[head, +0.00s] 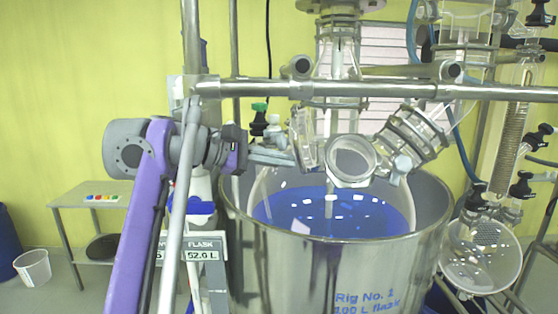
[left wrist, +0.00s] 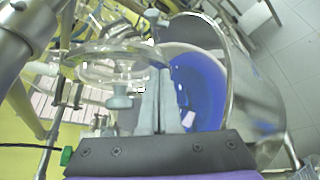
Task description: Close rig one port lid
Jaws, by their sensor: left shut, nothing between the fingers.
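Rig one is the steel vessel (head: 340,265) marked "Rig No. 1", with a glass flask of blue liquid (head: 330,212) inside. A round glass port with a metal rim (head: 352,160) faces me above the flask. A clear glass disc, seemingly the port lid (head: 306,138), stands steeply tilted just left of the port. In the left wrist view the lid (left wrist: 105,62) shows with a grey knob (left wrist: 118,100). My left gripper (head: 290,158) is shut and empty, its tips close beside the lid; I cannot tell whether they touch. It also shows in the left wrist view (left wrist: 158,80).
A horizontal metal rail (head: 270,88) crosses above the port, and an upright pole (head: 193,50) stands near my left arm. Glass fittings (head: 410,135) crowd the port's right side. A display reading 52.0 L (head: 203,250) stands left of the vessel. A side table (head: 65,196) is farther left.

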